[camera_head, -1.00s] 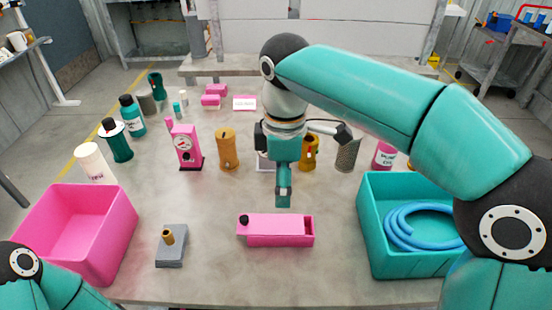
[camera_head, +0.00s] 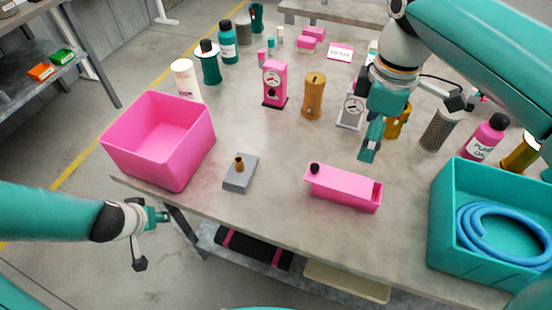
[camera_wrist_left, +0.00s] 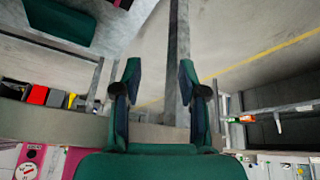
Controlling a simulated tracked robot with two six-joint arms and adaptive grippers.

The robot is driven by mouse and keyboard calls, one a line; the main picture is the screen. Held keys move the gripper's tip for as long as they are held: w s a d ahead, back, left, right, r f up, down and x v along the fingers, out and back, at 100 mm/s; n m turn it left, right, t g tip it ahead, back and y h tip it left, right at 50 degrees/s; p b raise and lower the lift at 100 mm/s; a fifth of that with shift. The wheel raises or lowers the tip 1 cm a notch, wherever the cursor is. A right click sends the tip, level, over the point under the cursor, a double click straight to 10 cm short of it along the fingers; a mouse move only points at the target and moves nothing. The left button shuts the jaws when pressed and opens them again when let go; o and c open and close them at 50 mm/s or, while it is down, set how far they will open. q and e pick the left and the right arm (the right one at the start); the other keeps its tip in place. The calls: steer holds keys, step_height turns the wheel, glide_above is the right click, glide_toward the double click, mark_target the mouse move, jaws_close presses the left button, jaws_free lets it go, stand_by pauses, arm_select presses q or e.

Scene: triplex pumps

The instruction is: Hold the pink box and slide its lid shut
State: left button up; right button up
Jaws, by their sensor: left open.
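The pink box (camera_head: 345,192) is a long, narrow box on the front part of the table. A black knob (camera_head: 314,168) stands at its left end, and an open gap shows at its right end. My right gripper (camera_head: 368,153) points down just behind the box, apart from it as far as I can see; its fingers overlap, so their opening is unclear. My left gripper (camera_head: 162,215) is off the table's front left edge, far from the box. In the left wrist view its two fingers (camera_wrist_left: 160,78) are spread and empty.
A grey block with a brass peg (camera_head: 239,175) sits left of the box. A large pink bin (camera_head: 160,150) stands at the left, a teal bin (camera_head: 480,260) with a blue hose at the right. Bottles and pumps stand behind. The tabletop around the box is mostly clear.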

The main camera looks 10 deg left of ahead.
mark_target(351, 184)
arm_select(q)
steer(key=a+r+m+t+y, duration=0.2)
steer(key=a+r, duration=0.5)
steer(key=r, duration=0.5)
steer(key=w+d+r+m+t+h, duration=0.1)
steer(key=w+d+r+m+t, duration=0.15)
steer(key=w+r+m, duration=0.4)
steer(key=w+d+r+m+t, duration=0.1)
steer(key=r+m+t, duration=0.2)
steer(key=r, duration=0.7)
steer(key=d+f+m+g+h, duration=0.1)
steer(key=d+f+g+h, duration=0.1)
steer(key=d, duration=0.9)
steer(key=s+d+f+m+g+h, duration=0.1)
steer(key=d+f+g+h, duration=0.2)
steer(key=d, duration=0.8)
steer(key=d+f+m+g+h, duration=0.1)
steer(key=d+f+g+h, duration=0.1)
steer(key=d+h, duration=0.4)
steer(key=d+f, duration=0.1)
steer(key=d, duration=0.4)
steer(key=shift+s+f+m, duration=0.25)
steer(key=shift+m, duration=0.1)
arm_select(e)
step_height(351, 184, down, 17)
steer(key=shift+r, duration=0.1)
arm_select(q)
steer(key=shift+d+g, duration=0.1)
steer(key=shift+g, duration=0.15)
